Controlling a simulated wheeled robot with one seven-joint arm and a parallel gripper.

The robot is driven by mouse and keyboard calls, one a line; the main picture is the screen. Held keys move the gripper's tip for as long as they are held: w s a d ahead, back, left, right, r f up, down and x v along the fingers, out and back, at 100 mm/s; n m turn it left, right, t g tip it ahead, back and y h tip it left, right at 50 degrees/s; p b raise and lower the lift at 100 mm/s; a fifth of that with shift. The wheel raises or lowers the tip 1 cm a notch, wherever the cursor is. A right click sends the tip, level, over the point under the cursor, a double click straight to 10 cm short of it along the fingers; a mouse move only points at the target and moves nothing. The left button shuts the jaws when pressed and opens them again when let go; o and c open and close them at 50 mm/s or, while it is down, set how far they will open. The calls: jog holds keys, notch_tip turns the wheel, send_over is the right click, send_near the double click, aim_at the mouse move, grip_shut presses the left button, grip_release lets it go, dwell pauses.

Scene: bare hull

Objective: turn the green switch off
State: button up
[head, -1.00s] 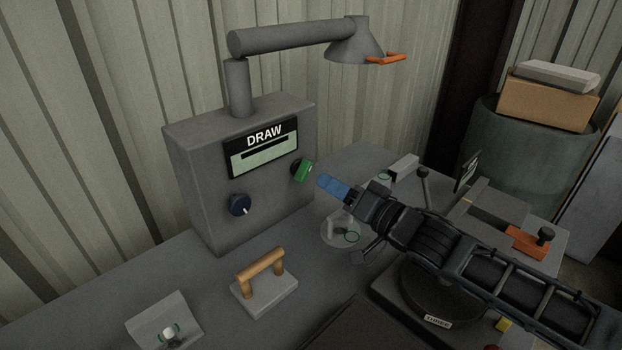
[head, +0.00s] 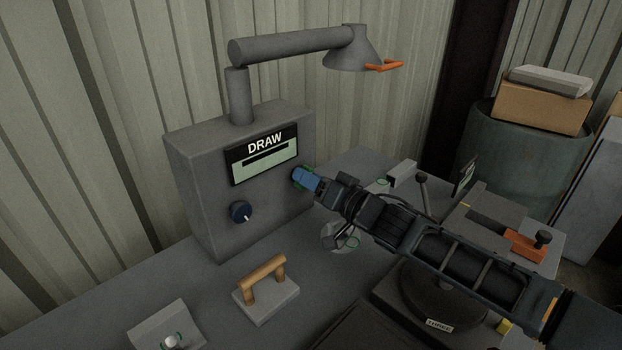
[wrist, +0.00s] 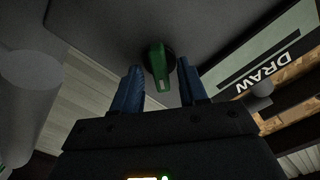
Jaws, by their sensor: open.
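The green switch (wrist: 159,68) is a knob on the front of the grey box (head: 205,200), to the right of the DRAW display. In the wrist view it lies between the two blue fingers of my gripper (wrist: 158,84), which are open, with space on both sides of it. In the head view my gripper (head: 306,179) is at the switch and covers most of it; only a bit of green shows at its edge. I cannot tell whether a finger touches it.
A dark blue knob (head: 240,212) is lower left on the same box. The DRAW display (head: 263,158) is above it. A lamp (head: 352,48) overhangs from the box top. A wooden-handled block (head: 265,298) stands on the bench in front. Other fixtures stand beneath and beyond my arm.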

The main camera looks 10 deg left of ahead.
jog(key=shift+a, duration=0.1)
jog(key=shift+c, duration=0.3)
grip_shut()
dwell(0.4)
jog(key=shift+n+b, duration=0.55)
jog(key=shift+n, duration=3.05)
jog(key=shift+o, duration=0.3)
grip_release()
